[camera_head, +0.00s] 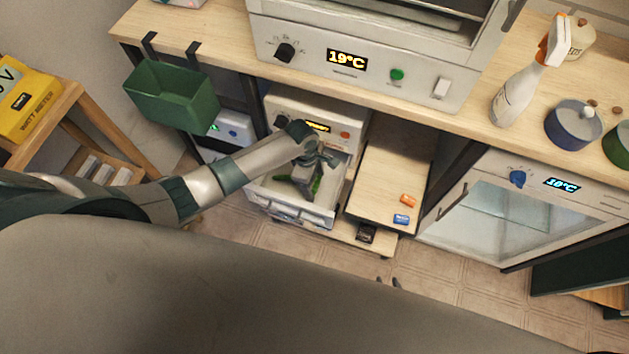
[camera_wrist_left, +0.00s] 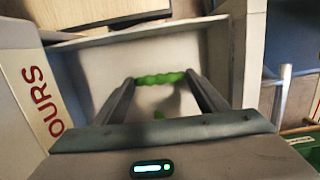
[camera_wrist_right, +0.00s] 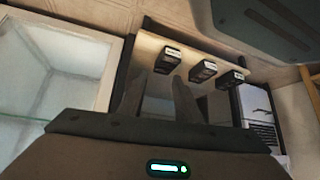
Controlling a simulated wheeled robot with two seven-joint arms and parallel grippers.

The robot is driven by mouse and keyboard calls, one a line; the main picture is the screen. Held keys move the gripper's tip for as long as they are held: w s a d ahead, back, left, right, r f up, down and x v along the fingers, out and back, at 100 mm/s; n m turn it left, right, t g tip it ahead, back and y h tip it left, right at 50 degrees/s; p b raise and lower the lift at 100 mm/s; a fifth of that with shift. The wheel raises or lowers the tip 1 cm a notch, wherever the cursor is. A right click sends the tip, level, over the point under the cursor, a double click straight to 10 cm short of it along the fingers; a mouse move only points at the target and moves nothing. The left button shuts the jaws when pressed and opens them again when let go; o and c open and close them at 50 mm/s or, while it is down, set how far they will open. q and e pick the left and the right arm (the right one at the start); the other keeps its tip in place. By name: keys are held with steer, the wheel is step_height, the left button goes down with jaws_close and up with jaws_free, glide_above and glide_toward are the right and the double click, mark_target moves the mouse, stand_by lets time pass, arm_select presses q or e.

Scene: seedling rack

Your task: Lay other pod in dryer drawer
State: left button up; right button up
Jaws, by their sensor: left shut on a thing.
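The dryer drawer (camera_head: 262,197) is pulled open below the worktop. My left gripper (camera_head: 306,186) reaches into the space above it. In the left wrist view, the left gripper (camera_wrist_left: 160,84) is shut on a green pod (camera_wrist_left: 158,78), held crosswise between its fingertips over the pale drawer floor (camera_wrist_left: 170,55). A second bit of green (camera_wrist_left: 158,114) shows lower between the fingers, mostly hidden by the gripper. In the head view, green (camera_head: 316,185) shows beside the gripper. My right gripper (camera_wrist_right: 158,90) is open and empty, facing a low shelf with several black items (camera_wrist_right: 203,70).
A pull-out board (camera_head: 385,170) right of the drawer carries an orange item (camera_head: 408,199) and a blue item (camera_head: 401,218). A glass-fronted cabinet (camera_head: 500,220) stands further right. A green bin (camera_head: 170,98) hangs from the worktop at the left.

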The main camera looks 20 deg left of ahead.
arm_select(q)
steer(key=shift+f, duration=0.1)
arm_select(e)
steer(key=shift+a, duration=0.1)
arm_select(q)
steer(key=o, duration=1)
arm_select(e)
steer(key=shift+a, duration=0.35)
arm_select(q)
steer(key=shift+r, duration=0.4)
step_height(320, 180, up, 11)
steer(key=a+p, duration=0.1)
steer(key=shift+a+r, duration=0.15)
steer(key=shift+a, duration=0.25)
arm_select(e)
steer(key=shift+g, duration=0.6)
steer(key=s, duration=0.1)
steer(key=s+d+f, duration=0.2)
steer(key=shift+s, duration=0.3)
